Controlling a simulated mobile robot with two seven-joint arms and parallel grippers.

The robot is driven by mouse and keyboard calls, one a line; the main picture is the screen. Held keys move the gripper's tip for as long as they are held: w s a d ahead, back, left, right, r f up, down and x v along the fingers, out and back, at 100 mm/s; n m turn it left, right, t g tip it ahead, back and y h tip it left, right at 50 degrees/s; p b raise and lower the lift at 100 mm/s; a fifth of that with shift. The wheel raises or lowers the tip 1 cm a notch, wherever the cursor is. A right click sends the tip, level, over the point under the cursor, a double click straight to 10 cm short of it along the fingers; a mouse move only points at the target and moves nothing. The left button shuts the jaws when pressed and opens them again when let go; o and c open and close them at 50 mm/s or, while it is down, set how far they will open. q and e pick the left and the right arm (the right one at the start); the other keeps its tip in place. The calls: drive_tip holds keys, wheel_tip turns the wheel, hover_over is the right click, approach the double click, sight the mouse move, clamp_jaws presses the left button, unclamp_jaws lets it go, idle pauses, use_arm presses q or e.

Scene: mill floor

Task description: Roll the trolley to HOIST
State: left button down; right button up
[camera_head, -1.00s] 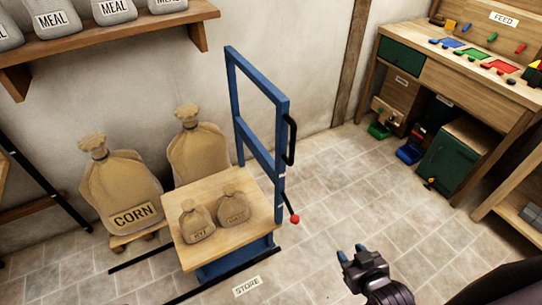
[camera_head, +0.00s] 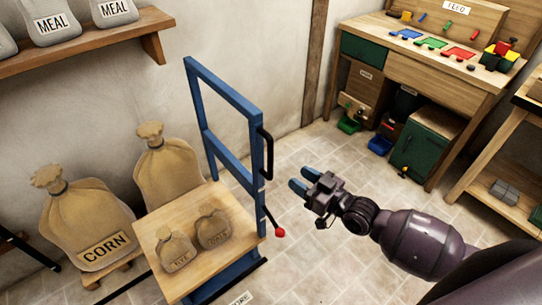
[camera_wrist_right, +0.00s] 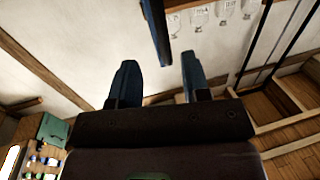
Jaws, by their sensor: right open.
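The trolley has a blue frame (camera_head: 228,95), a wooden deck (camera_head: 210,262) and a black handle (camera_head: 268,152) on its right upright. A lever with a red knob (camera_head: 280,232) sticks out low on that side. Two small sacks (camera_head: 212,227) stand on the deck. My right gripper (camera_head: 304,179) is open and empty, to the right of the handle and apart from it. In the right wrist view the gripper's blue fingers (camera_wrist_right: 158,82) are spread, with a blue bar (camera_wrist_right: 157,32) beyond them, apparently the trolley frame. My left gripper is not in view. No HOIST sign shows.
A floor sign (camera_head: 240,299), partly cut off, lies by the trolley. Large sacks, one marked CORN (camera_head: 85,225), stand left of it against the wall. A FEED bench (camera_head: 430,65) stands at the back right. Tiled floor (camera_head: 330,250) between is clear.

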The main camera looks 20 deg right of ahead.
sight(270, 159)
drive_tip(key=x, duration=1)
drive_tip(key=shift+w+a+r, duration=0.1)
drive_tip(key=shift+w+a, duration=0.1)
drive_tip(key=shift+w, duration=0.05)
clamp_jaws()
